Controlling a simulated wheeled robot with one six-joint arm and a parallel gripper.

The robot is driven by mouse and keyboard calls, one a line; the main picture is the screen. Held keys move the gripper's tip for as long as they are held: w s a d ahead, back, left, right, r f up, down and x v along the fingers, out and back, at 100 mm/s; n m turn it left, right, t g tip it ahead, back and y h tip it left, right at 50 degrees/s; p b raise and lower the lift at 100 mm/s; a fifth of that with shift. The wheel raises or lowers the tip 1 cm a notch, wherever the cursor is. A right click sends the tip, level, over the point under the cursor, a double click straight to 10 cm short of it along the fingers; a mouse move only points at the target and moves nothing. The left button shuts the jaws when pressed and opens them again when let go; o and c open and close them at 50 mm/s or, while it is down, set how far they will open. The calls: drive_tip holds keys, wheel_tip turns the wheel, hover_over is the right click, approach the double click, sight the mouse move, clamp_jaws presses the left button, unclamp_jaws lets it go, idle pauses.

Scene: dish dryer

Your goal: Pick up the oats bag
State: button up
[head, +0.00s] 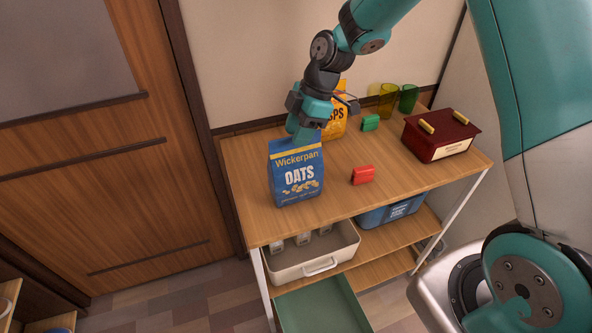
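The oats bag (297,178) is blue with a yellow band and the words "Wickerpan OATS". It appears upright near the front left of the wooden shelf top (250,220). My gripper (304,131) points down at the bag's top edge. The teal gripper end overlaps or lies just behind that edge in this view. I cannot tell whether the fingers touch the bag, and their gap is not clear.
An orange bag (336,124) stands behind my gripper. A green block (370,123), a red block (363,175), a dark red box (439,135), a yellow cup (388,101) and a green cup (408,98) are to the right. A cream bin (312,255) sits below.

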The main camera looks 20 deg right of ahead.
sight(295, 168)
drive_tip(key=shift+x, duration=0.8)
drive_tip(key=shift+f, duration=0.25)
clamp_jaws()
drive_tip(key=shift+s, duration=0.1)
idle(1.3)
